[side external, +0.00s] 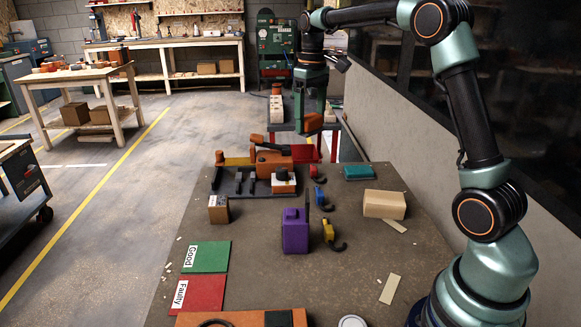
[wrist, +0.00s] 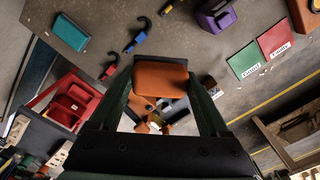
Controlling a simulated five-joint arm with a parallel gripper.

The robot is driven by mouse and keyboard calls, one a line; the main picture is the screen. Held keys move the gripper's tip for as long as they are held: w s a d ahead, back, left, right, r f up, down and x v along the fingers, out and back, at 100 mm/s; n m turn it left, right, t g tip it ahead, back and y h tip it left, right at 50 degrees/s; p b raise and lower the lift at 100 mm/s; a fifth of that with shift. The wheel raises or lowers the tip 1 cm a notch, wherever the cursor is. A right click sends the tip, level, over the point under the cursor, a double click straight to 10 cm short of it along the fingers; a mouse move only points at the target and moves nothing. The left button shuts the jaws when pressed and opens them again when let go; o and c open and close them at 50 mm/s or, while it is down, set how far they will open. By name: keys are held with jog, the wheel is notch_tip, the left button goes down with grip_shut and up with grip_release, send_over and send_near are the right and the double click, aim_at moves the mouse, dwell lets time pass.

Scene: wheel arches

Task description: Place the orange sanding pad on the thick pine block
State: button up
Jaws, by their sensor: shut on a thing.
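My gripper (side external: 312,118) is raised high toward the far end of the table. It is shut on the orange sanding pad (wrist: 160,76), which sits between the two fingers in the wrist view. The pad also shows as a small orange piece in the side view (side external: 312,124). The thick pine block (side external: 384,204) lies on the right part of the table, in front of the teal block (side external: 359,172). My gripper is well above and behind it, apart from it. I cannot make out the pine block in the wrist view.
Several hooked tools, a purple object (side external: 295,232) and a cardboard box (side external: 219,209) stand left of the pine block. An orange-and-black fixture (side external: 272,165) is at the back. Thin wood strips (side external: 390,289) lie nearby. A grey wall (side external: 430,170) borders the right.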

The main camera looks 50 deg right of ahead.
jog(key=s+d+r+m, duration=0.1)
jog(key=s+d+m, duration=0.4)
jog(key=s+d, duration=0.45)
jog(key=m, duration=0.3)
send_over(385, 197)
notch_tip(385, 197, down, 20)
jog(key=shift+f, duration=0.15)
jog(key=o, duration=1.2)
jog(key=shift+o, duration=0.2)
